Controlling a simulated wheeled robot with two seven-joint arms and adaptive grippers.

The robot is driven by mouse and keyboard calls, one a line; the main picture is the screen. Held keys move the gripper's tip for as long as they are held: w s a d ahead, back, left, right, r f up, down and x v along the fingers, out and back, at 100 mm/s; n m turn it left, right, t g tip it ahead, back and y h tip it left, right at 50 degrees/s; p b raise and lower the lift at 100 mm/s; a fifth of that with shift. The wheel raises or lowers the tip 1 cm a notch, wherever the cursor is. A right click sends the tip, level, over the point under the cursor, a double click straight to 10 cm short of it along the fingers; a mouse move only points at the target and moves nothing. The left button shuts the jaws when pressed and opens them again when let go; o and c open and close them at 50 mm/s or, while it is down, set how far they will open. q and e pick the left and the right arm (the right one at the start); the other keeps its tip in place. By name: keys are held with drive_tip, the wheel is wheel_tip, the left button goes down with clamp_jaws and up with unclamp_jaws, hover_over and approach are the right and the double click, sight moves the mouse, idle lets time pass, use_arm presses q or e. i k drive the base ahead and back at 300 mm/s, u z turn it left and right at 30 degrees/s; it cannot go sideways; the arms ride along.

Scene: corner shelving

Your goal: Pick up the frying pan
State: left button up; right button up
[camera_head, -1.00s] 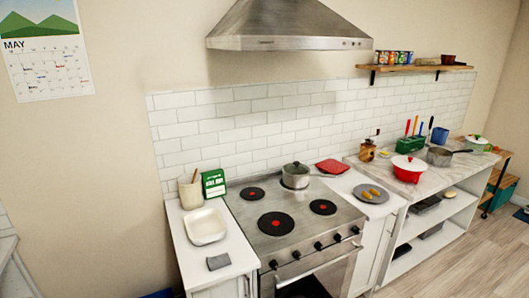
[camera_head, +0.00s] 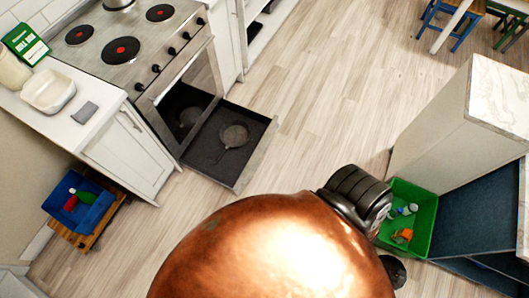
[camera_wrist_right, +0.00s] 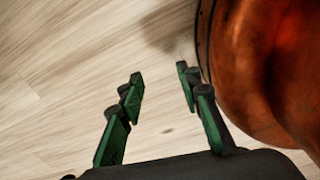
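A dark frying pan (camera_head: 235,135) lies in the open bottom drawer (camera_head: 244,176) of the oven in the head view. Its thin handle points toward the front of the drawer. A similar round dark shape shows to its left on the oven front; I cannot tell whether it is a reflection. My right gripper (camera_wrist_right: 158,84) is open in the right wrist view, with nothing between its green-padded fingers and wood floor behind them. It is away from the pan, which does not show in that view. My left gripper is in neither view.
The stove (camera_head: 122,48) stands above the drawer. A blue crate (camera_head: 75,203) with bottles is at the left, a green bin (camera_head: 415,243) with items at the right. A marble-topped counter (camera_head: 500,95) stands at the right. The wood floor (camera_head: 310,120) beside the drawer is clear.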

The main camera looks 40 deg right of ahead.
sight(234, 133)
drive_tip(key=z, duration=1.4)
drive_tip(key=k, duration=1.1)
drive_tip(key=u, duration=1.25)
drive_tip(key=i, duration=1.55)
drive_tip(key=z, duration=0.65)
drive_tip(key=i, duration=0.45)
drive_tip(key=z, duration=0.5)
